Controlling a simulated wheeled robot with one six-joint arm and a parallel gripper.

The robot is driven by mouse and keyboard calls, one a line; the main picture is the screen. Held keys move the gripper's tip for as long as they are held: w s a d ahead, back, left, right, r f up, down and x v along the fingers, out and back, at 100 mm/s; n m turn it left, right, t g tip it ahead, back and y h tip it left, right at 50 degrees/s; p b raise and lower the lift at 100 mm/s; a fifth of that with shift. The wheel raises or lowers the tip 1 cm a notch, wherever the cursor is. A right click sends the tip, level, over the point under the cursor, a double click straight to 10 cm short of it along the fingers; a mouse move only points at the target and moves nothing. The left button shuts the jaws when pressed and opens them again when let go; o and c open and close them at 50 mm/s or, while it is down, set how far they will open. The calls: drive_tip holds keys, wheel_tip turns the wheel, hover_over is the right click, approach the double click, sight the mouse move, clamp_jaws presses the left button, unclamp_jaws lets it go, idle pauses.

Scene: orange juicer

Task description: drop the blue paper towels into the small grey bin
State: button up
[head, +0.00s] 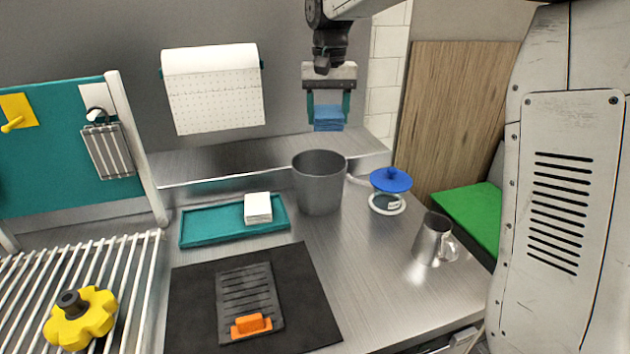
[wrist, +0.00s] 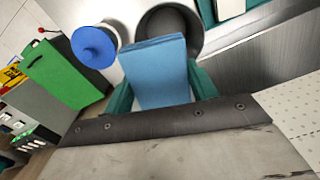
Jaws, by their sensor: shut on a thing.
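My gripper (head: 328,107) is shut on a stack of blue paper towels (head: 328,122), holding it in the air. The blue towels (wrist: 157,70) also show between the teal fingers in the wrist view. The small grey bin (head: 319,190) stands upright on the steel counter. In the head view the towels are above the bin's rim, apart from it. In the wrist view the bin (wrist: 192,25) lies beyond the towels, and they cover part of its opening. The visible inside of the bin is dark.
A teal tray (head: 200,226) with a white stack (head: 258,207) stands left of the bin. A blue-lidded container (head: 390,185) and a metal jug (head: 433,240) stand to its right. A black mat (head: 190,310) lies in front. A paper roll (head: 212,90) hangs behind.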

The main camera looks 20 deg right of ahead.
drive_tip(key=shift+f, duration=2.55)
drive_tip(key=o, duration=1)
wheel_tip(320, 180, up, 8)
drive_tip(key=shift+f, duration=0.1)
